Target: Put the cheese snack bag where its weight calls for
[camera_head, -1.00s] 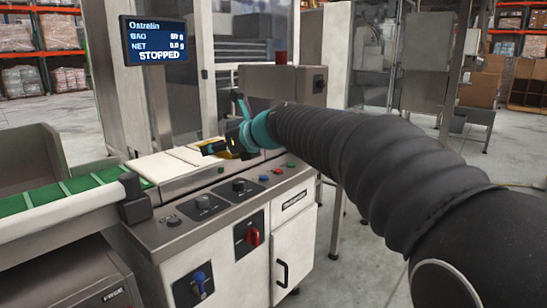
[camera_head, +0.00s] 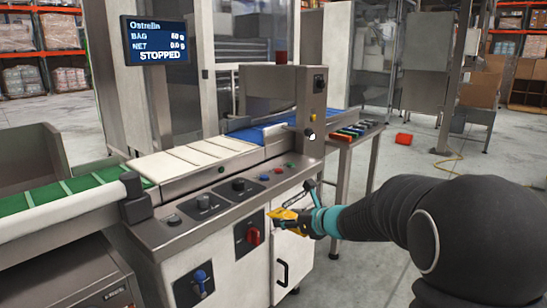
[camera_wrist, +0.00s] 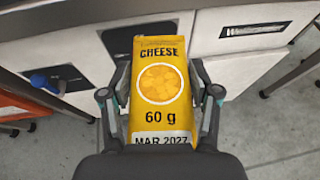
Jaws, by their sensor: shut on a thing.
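The yellow cheese snack bag (camera_wrist: 160,90) is upright between the two fingers of my gripper (camera_wrist: 160,100) in the wrist view. Its label reads CHEESE, 60 g, MAR 2027. In the head view the bag (camera_head: 284,213) shows partly, held by my gripper (camera_head: 303,212) in front of the weigher's cabinet, below the control panel. The display (camera_head: 158,41) reads Ostrelin, BAG 60 g, NET 0.0 g, STOPPED. The pale weighing belt (camera_head: 190,158) is empty.
The green belt (camera_head: 70,187) lies at the left, a blue belt (camera_head: 260,132) beyond the weigher. A side table (camera_head: 345,137) holds several coloured items. A red object (camera_head: 403,139) lies on the floor. Control knobs line the panel (camera_head: 222,197).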

